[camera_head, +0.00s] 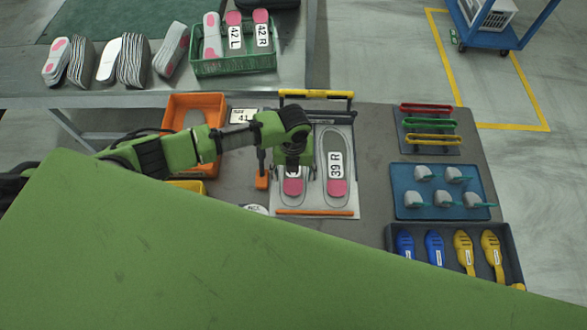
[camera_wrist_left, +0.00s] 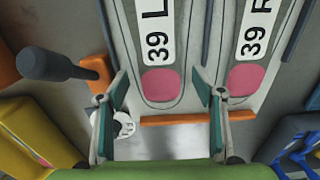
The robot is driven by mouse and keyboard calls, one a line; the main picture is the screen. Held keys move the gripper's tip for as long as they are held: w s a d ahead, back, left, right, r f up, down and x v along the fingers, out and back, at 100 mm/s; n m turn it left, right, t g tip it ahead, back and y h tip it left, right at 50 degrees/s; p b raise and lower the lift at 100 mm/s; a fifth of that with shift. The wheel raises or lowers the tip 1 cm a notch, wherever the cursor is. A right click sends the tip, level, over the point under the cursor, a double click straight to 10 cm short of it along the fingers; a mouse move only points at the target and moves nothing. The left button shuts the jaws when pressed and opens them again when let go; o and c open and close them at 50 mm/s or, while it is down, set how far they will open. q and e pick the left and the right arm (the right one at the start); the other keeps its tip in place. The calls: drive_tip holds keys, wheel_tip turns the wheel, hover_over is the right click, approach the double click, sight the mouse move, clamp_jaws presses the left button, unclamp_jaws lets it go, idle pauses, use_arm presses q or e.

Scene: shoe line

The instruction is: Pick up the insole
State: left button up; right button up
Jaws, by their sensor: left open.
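Two grey insoles with pink heel patches lie side by side on a pale board (camera_head: 314,206) with an orange front bar. The left insole (camera_head: 292,188) is labelled 39 L in the wrist view (camera_wrist_left: 160,84). The right insole (camera_head: 337,188) is labelled 39 R; it also shows in the wrist view (camera_wrist_left: 246,79). My left gripper (camera_head: 292,168) is above the left insole and hides much of it in the head view. In the wrist view its open fingers (camera_wrist_left: 162,92) stand either side of the 39 L heel, with nothing between them. My right gripper is not in view.
An orange bin (camera_head: 180,107) stands left of the board, near a dark-handled orange tool (camera_head: 262,181). Right are coloured bars (camera_head: 432,140), a blue tray (camera_head: 410,207) and a dark tray (camera_head: 391,240) of blue and yellow pieces. A green crate (camera_head: 235,65) stands behind.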

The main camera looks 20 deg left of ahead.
use_arm(q)
drive_tip(key=shift+f, duration=0.75)
drive_tip(key=c, duration=1.1)
